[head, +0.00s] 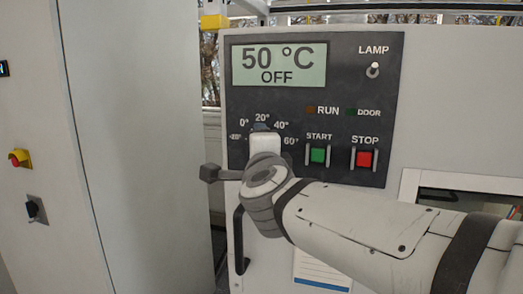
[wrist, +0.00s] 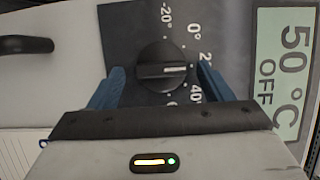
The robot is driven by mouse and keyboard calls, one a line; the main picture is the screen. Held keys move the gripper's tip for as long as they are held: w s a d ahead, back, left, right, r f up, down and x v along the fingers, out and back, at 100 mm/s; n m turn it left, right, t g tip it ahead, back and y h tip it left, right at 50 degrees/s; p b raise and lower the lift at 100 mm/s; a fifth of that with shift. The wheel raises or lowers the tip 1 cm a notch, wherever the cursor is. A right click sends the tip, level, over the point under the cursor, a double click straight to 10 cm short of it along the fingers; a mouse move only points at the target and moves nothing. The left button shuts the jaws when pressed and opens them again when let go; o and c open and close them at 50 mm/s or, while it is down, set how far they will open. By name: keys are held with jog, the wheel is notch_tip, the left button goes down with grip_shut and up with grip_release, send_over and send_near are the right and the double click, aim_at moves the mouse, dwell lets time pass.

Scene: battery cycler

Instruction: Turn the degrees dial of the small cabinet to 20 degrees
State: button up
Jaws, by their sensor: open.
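The degrees dial (wrist: 163,70) is a round black knob on the cabinet's dark panel. In the wrist view its white mark points right, roughly at the 20° label, which a finger partly hides. My gripper (wrist: 160,68) is open, its blue fingers on either side of the dial; I cannot tell whether they touch it. In the head view my gripper (head: 262,127) covers the dial, with the labels -20° to 60° around it. The display (head: 279,65) reads 50 °C and OFF; it also shows in the wrist view (wrist: 283,60).
The green START button (head: 318,155), red STOP button (head: 365,158) and LAMP switch (head: 373,69) lie right of the dial. A dark door handle (head: 239,240) is below. A tall grey cabinet (head: 135,140) stands at left.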

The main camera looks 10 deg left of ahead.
jog(key=v, duration=0.6)
jog(key=shift+s+b, duration=0.25)
jog(key=shift+b, duration=0.05)
jog(key=s+d+f+n+g+b, duration=0.1)
jog(key=d+f+n+g+b, duration=0.1)
jog(key=d+f+n, duration=0.35)
jog(key=d+f+n+g+b, duration=0.1)
jog(key=d+f+n+g, duration=0.15)
jog(key=f, duration=0.65)
jog(key=s+d+f+n+g+b, duration=0.1)
jog(key=d+f+n+g+b, duration=0.2)
jog(key=f, duration=0.4)
jog(key=s+d+f+n+g+h, duration=0.1)
jog(key=s+d+f+g+h, duration=0.1)
jog(key=s+d+f, duration=0.3)
jog(key=s+d+f+n+g+h, duration=0.2)
jog(key=s+d+f, duration=0.4)
jog(key=d+f, duration=0.4)
jog(key=shift+g+h+b, duration=0.3)
jog(key=shift+g+h, duration=0.5)
jog(key=shift+g, duration=0.35)
